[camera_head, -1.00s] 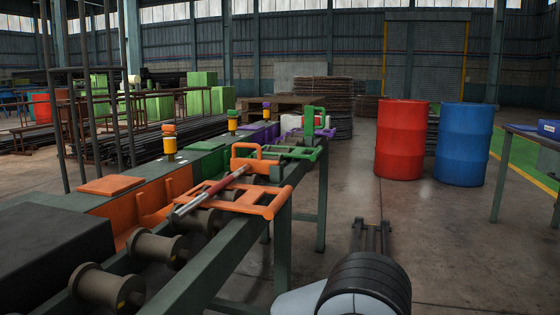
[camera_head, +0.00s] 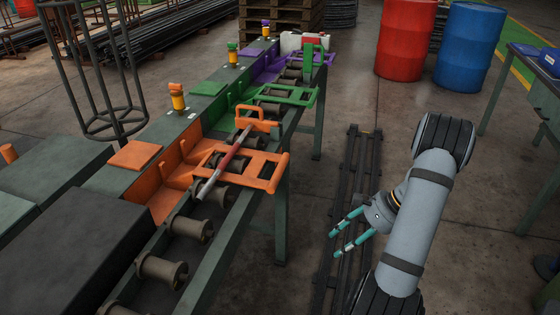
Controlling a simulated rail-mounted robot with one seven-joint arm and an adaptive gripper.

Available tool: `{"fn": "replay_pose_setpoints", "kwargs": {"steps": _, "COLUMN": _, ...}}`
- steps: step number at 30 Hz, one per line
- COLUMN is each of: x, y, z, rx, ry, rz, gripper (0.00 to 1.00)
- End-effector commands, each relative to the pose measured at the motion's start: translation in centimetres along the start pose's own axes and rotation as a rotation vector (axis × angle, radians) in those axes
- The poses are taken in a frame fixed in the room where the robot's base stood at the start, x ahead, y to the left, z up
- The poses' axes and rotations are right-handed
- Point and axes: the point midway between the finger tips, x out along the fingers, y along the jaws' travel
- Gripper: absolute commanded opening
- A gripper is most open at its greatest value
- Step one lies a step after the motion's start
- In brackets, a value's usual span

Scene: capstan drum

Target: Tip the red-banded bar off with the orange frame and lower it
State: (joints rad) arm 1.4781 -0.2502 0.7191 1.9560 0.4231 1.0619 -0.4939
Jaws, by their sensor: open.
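The red-banded bar (camera_head: 224,166) is a light metal rod with a red middle. It lies lengthwise over the rollers, at the orange frame (camera_head: 245,160). The frame has a handle loop (camera_head: 270,171) on its right side, reaching past the conveyor edge. Whether the bar rests on the frame or on the rollers, I cannot tell. My gripper (camera_head: 342,238) has teal fingers spread apart. It is empty, to the right of the conveyor and apart from the frame and bar.
Green (camera_head: 280,95) and purple (camera_head: 300,60) frames stand farther along the roller conveyor. Bare rollers (camera_head: 186,228) lie nearer. Dark floor rails (camera_head: 350,190) run right of the conveyor. Red (camera_head: 405,40) and blue (camera_head: 469,45) drums stand behind, and a table (camera_head: 520,75) is at right.

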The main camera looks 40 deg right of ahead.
Motion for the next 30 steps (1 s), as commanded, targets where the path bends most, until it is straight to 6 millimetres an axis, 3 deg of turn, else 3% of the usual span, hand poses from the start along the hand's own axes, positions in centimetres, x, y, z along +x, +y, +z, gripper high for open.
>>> {"fn": "replay_pose_setpoints", "kwargs": {"steps": 5, "x": -1.7, "y": -7.3, "z": 1.8, "rx": -0.124, "ry": -0.131, "rz": -0.284, "gripper": 0.46}}
{"fn": "replay_pose_setpoints", "kwargs": {"steps": 9, "x": -5.3, "y": -13.6, "z": 4.3, "rx": -0.307, "ry": -0.184, "rz": -0.54, "gripper": 0.46}}
{"fn": "replay_pose_setpoints", "kwargs": {"steps": 12, "x": -7.7, "y": -16.3, "z": 5.9, "rx": -0.438, "ry": -0.189, "rz": -0.688, "gripper": 0.46}}
{"fn": "replay_pose_setpoints", "kwargs": {"steps": 15, "x": -8.9, "y": -17.4, "z": 6.8, "rx": -0.551, "ry": -0.169, "rz": -0.765, "gripper": 0.46}}
{"fn": "replay_pose_setpoints", "kwargs": {"steps": 20, "x": -8.9, "y": -17.8, "z": 7.2, "rx": -0.651, "ry": -0.137, "rz": -0.791, "gripper": 0.46}}
{"fn": "replay_pose_setpoints", "kwargs": {"steps": 30, "x": -5.1, "y": -21.0, "z": 9.1, "rx": -0.661, "ry": -0.137, "rz": -0.788, "gripper": 0.46}}
